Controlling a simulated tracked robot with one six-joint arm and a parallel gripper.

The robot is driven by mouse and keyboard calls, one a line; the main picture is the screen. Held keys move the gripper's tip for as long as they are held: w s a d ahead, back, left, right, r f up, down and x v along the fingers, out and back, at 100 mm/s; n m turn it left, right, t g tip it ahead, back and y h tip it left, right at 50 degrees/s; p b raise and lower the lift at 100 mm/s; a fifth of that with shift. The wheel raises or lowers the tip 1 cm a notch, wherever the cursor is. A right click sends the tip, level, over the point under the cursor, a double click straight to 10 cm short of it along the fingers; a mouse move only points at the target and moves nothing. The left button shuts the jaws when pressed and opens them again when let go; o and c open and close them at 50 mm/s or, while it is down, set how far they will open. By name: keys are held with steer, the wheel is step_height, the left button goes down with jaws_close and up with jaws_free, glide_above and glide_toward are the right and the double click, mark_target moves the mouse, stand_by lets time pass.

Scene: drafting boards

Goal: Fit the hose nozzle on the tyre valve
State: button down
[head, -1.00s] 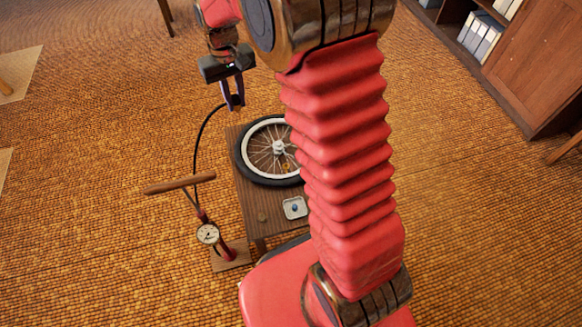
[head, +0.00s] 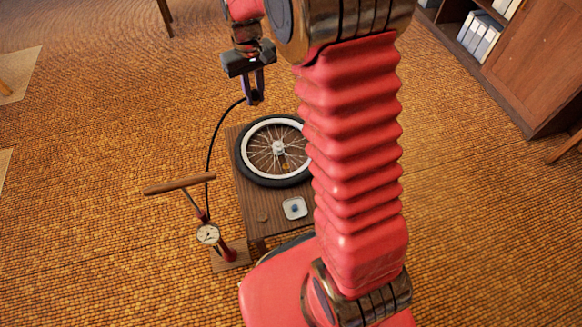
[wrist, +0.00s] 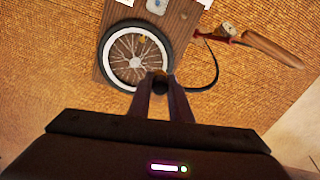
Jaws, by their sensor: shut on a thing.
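The bicycle wheel, with black tyre (head: 241,165) and white rim, lies flat on a small wooden table. It also shows in the wrist view, its tyre (wrist: 101,58) beyond the fingers. I cannot make out the tyre valve for certain; a small orange spot (head: 285,167) shows among the spokes. My gripper (head: 256,98) is shut on the hose nozzle (wrist: 160,79), a dark round end between the fingertips, held above the far side of the wheel. The black hose (head: 213,142) arcs from it down to the pump.
The floor pump stands left of the table (head: 250,222), with wooden handle (head: 178,184) and gauge (head: 208,234). A small pale tray (head: 286,213) holding a blue item and a tan piece (head: 263,217) lie on the table's near part. A bookcase (head: 527,75) stands far right.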

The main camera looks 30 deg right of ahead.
steer(key=d, duration=0.8)
steer(key=shift+s+d, duration=0.15)
steer(key=shift+s, duration=0.2)
stand_by(0.5)
steer(key=shift+f, duration=0.1)
steer(key=shift+f, duration=17.6)
